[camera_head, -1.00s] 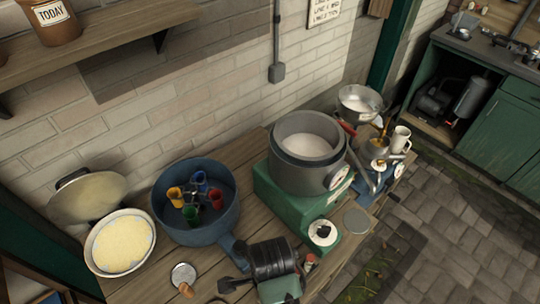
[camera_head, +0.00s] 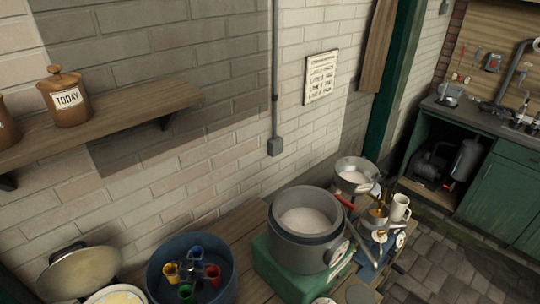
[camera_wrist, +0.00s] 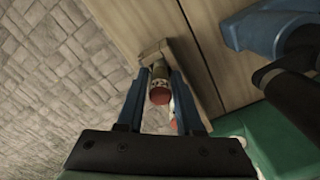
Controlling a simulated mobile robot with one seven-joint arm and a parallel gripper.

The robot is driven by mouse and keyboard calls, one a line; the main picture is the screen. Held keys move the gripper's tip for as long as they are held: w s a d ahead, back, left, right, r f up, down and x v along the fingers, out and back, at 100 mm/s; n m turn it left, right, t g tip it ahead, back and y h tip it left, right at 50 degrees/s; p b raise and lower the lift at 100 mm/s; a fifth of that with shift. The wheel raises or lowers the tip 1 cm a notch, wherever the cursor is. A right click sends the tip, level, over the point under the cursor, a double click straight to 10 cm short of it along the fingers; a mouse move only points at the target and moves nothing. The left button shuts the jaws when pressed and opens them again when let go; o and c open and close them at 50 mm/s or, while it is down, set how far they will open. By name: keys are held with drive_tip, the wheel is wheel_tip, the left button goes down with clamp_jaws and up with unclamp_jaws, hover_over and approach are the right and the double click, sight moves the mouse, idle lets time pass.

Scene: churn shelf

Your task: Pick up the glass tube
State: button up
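In the wrist view, a small tube-like item (camera_wrist: 160,82) with a pale, marked body and a rounded red end shows between the fingers of my gripper (camera_wrist: 160,74). It is probably the glass tube, though its material is hard to tell. The gripper is open, with one finger on each side of it; narrow gaps seem to show, and contact cannot be made out. The item lies near the wooden worktop's edge (camera_wrist: 205,92). Another red and white bit (camera_wrist: 173,122) is partly hidden by the right finger. Neither gripper nor tube shows in the head view.
In the wrist view, a blue part (camera_wrist: 275,28) and green surface (camera_wrist: 283,145) stand right, paving left. In the head view, a grey pot (camera_head: 303,235) on a green base, blue tub (camera_head: 165,290), metal pan (camera_head: 352,177) and white mug (camera_head: 400,207) crowd the worktop.

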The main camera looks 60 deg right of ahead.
clamp_jaws()
drive_tip(key=shift+r, duration=0.15)
wheel_tip(320, 180, up, 10)
drive_tip(key=shift+f+b, duration=0.1)
drive_tip(key=shift+b, duration=0.4)
